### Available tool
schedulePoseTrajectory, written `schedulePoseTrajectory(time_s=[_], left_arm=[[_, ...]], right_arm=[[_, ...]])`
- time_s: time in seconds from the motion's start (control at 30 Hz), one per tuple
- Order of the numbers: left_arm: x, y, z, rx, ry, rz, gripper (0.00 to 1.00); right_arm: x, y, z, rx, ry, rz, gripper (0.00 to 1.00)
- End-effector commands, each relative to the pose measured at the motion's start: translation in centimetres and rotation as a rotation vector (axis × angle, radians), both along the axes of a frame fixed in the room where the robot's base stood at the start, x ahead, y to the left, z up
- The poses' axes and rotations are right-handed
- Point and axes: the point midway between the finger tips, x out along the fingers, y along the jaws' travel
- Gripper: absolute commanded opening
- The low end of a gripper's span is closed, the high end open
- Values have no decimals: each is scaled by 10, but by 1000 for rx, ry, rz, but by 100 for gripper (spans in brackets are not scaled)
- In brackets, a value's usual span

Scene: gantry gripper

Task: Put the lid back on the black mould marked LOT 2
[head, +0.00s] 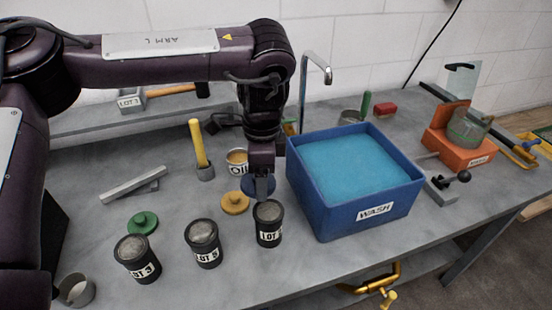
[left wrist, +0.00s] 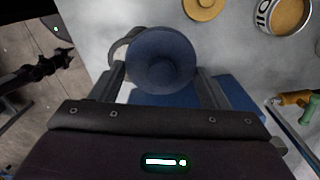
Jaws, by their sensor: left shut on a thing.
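My left gripper (head: 264,192) points down and is shut on a round blue lid (head: 251,186). The lid fills the space between the fingers in the left wrist view (left wrist: 162,62). A black mould (head: 268,229) with grey contents, open on top, stands just in front of and below the gripper; its label starts with LOT, but I cannot read the number clearly. In the left wrist view a pale rim (left wrist: 122,47) shows partly behind the lid. Two similar open moulds, LOT 5 (head: 203,250) and LOT 3 (head: 137,265), stand to the left. My right gripper is not seen.
A blue WASH tub (head: 322,205) of blue liquid stands close right of the gripper. A yellow lid (head: 235,203), green lid (head: 143,222), OIL tin (head: 237,161) and yellow-handled tool (head: 198,145) lie around. The bench front is clear between moulds.

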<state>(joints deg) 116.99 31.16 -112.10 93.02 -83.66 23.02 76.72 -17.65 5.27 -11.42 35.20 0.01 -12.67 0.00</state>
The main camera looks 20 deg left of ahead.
Motion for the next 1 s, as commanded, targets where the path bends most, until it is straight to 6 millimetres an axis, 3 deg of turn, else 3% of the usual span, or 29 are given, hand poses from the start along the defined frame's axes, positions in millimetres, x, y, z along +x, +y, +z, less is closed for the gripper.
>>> schedulePoseTrajectory(time_s=[0.03,0.2,0.4,0.5,0.73,1.0], left_arm=[[-6,-4,12,-6,10,-148,48],[-22,-16,22,-24,15,-661,48],[-35,-26,32,-37,7,-1134,48],[-39,-30,34,-40,2,-1280,48],[-42,-32,31,-40,-1,-1396,48],[-42,-32,15,-38,-2,-1393,48]], right_arm=[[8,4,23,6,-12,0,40],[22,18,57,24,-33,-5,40],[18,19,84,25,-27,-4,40],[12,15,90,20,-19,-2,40],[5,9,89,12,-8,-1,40],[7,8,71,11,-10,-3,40]])
